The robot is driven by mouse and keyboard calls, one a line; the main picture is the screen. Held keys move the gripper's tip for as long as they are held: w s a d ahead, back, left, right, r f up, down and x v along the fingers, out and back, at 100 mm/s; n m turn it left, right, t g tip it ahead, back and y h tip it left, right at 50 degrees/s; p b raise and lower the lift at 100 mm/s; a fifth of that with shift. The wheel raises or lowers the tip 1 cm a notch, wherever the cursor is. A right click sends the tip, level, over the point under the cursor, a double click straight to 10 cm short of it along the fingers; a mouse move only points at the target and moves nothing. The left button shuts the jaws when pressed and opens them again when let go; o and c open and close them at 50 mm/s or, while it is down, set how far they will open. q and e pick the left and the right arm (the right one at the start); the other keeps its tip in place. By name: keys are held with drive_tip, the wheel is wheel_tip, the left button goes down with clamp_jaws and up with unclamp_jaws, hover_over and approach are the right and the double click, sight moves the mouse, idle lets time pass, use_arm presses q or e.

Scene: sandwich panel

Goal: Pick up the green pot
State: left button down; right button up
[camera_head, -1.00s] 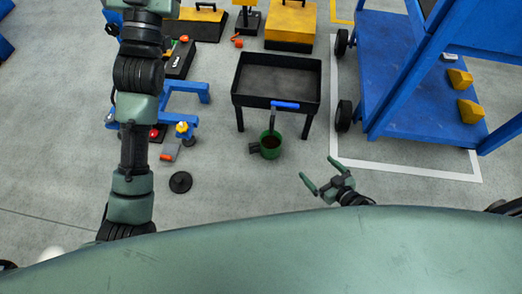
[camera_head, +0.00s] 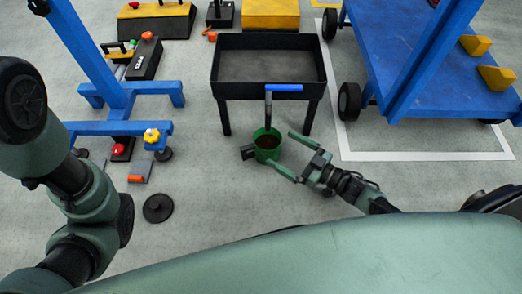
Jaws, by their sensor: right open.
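The green pot (camera_head: 262,155) stands upright on the floor in front of a black tray table. It has a dark filling, and a tool with a blue handle (camera_head: 284,88) rises from it or just behind it. A small dark piece (camera_head: 247,152) sits at the pot's left side; I cannot tell if it is part of the pot. My right gripper (camera_head: 280,148) is open at the pot's right side. One fingertip is right of the rim and the other near the pot's lower front edge. Contact is unclear. My left arm shows at the left, but its gripper is out of view.
The black tray table (camera_head: 222,90) stands right behind the pot. A blue wheeled cart (camera_head: 420,85) is at the right. A blue stand (camera_head: 115,112) and a black disc (camera_head: 158,208) are on the left. The floor right of my right gripper is clear.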

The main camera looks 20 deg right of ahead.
sight(280, 145)
drive_tip(key=b+x, duration=0.2)
drive_tip(key=x, duration=0.1)
drive_tip(key=b+x, duration=0.1)
drive_tip(key=shift+w+f+b, duration=0.25)
drive_tip(key=shift+w+b, duration=0.05)
drive_tip(key=shift+w, duration=0.05)
drive_tip(key=shift+w+a+r, duration=0.15)
drive_tip(key=shift+w+a, duration=0.05)
drive_tip(key=shift+w, duration=0.1)
drive_tip(key=c, duration=2)
drive_tip(key=shift+r, duration=0.2)
drive_tip(key=shift+c, duration=0.2)
